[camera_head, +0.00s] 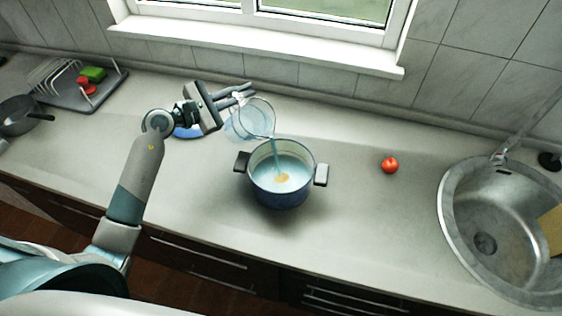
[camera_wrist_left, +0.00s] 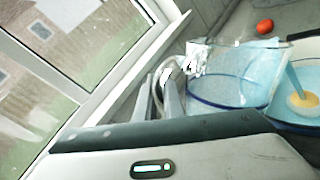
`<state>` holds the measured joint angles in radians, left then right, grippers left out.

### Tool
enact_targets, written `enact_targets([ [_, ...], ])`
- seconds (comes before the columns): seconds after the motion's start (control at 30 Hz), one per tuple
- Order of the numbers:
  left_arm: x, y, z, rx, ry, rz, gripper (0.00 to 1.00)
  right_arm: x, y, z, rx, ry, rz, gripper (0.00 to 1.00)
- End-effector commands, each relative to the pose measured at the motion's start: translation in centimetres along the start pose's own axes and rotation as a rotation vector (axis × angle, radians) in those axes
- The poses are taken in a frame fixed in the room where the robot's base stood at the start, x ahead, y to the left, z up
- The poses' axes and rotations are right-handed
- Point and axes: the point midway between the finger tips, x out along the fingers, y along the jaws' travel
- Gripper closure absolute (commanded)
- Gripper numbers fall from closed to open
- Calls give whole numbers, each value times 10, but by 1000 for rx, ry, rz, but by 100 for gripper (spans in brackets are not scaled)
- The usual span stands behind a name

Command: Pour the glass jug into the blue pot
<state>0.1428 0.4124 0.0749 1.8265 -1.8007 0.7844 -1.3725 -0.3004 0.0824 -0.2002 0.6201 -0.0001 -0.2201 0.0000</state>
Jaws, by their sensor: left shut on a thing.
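The glass jug (camera_head: 243,124) is tilted to the right above the left edge of the blue pot, and a thin pale-blue stream falls from it into the pot. My left gripper (camera_head: 241,95) is shut on the jug by its handle side. In the left wrist view the jug (camera_wrist_left: 226,88) is close to my gripper's fingers (camera_wrist_left: 166,92), and the pot (camera_wrist_left: 295,122) is at the right edge. My right gripper is not in view.
A red tomato (camera_head: 390,164) lies right of the pot. The steel sink (camera_head: 452,235) is at far right. A dish rack (camera_head: 62,88) with red and green items and a dark pan (camera_head: 17,118) are at far left. A blue round thing (camera_head: 187,132) is partly hidden behind my gripper.

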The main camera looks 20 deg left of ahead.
Motion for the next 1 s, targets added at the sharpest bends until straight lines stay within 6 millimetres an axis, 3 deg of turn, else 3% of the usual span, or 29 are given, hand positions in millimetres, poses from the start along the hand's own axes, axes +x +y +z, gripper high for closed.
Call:
enact_targets([
  [0.27,0,1,7,28,0,5,100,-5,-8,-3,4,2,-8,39],
  [1.0,0,-6,11,83,13,7,100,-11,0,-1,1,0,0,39],
])
